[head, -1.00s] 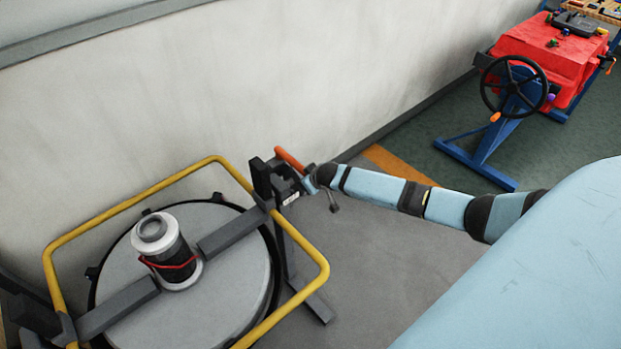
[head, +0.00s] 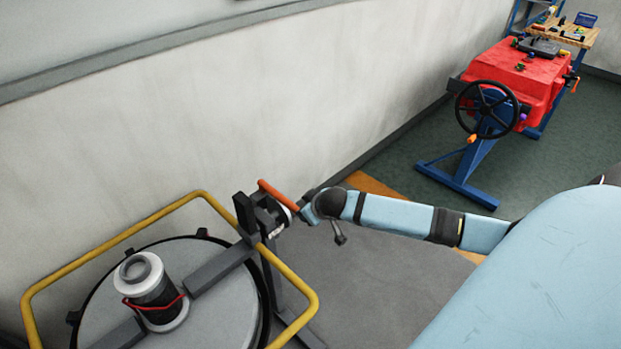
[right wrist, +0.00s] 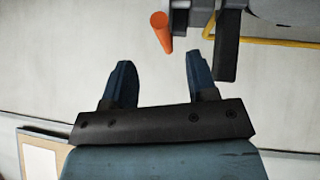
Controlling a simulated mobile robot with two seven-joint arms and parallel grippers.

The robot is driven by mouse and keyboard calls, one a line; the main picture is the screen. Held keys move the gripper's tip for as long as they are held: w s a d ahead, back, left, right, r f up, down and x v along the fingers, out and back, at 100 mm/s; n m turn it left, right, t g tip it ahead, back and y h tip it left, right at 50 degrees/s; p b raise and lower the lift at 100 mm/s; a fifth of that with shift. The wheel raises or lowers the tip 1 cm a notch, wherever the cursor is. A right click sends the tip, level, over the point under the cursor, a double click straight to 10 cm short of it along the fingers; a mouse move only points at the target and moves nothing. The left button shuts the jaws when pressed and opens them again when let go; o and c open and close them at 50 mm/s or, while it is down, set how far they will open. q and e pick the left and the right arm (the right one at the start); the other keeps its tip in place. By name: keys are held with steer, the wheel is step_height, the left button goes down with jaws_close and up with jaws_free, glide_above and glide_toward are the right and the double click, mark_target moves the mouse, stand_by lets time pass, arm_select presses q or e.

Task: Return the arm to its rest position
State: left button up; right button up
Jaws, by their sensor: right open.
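My right arm comes in from the right in the head view. Its gripper (head: 308,213) is close to the end of an orange lever handle (head: 278,195) on the tank's dark bracket. In the right wrist view the gripper (right wrist: 158,60) is open, with nothing between its two blue fingers. The orange handle (right wrist: 161,32) lies beyond the fingertips, apart from them. My left gripper is in neither view.
The round grey tank lid (head: 215,309) carries a grey-and-black canister (head: 150,288) with a red band. A yellow rail (head: 110,239) surrounds it. A pale wall (head: 200,130) stands behind. A red machine (head: 515,75) with a black steering wheel stands at upper right. Grey floor (head: 370,280) is clear.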

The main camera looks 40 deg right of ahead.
steer(key=shift+s+r, duration=0.15)
steer(key=shift+r, duration=0.05)
stand_by(0.4)
steer(key=s+a+f+n+y+p, duration=0.1)
steer(key=s+a+f+y+p, duration=0.25)
steer(key=s+a, duration=0.85)
steer(key=s+a+r+t+p, duration=0.2)
steer(key=s+a+r+p, duration=0.2)
steer(key=s+a, duration=0.7)
steer(key=shift+r+t+y, duration=0.3)
steer(key=shift+y, duration=0.15)
